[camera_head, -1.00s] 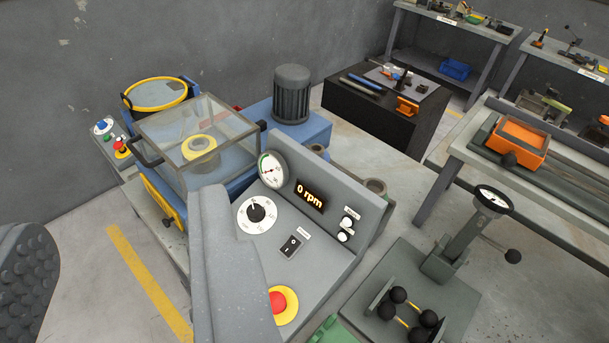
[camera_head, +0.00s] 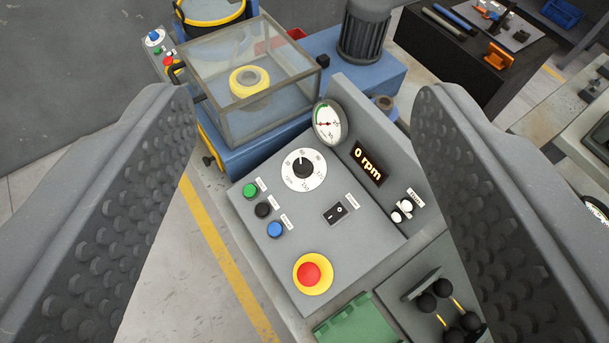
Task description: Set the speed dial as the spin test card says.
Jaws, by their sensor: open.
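The speed dial (camera_head: 303,169) is a black knob on a round white scale, near the top of the grey sloped control panel (camera_head: 300,235). Its pointer appears to face up the panel; the scale numbers are too small to read surely. The display (camera_head: 369,163) reads 0 rpm. My gripper (camera_head: 305,200) is open and empty, its two dimpled grey fingers at the left and right of the picture with the panel between and beyond them. No spin test card can be made out.
A clear guard box (camera_head: 240,85) stands behind the dial. Below the dial are green, black and blue buttons (camera_head: 262,209), a rocker switch (camera_head: 336,213) and a red emergency stop (camera_head: 309,275). A round gauge (camera_head: 327,123) sits just right of the dial.

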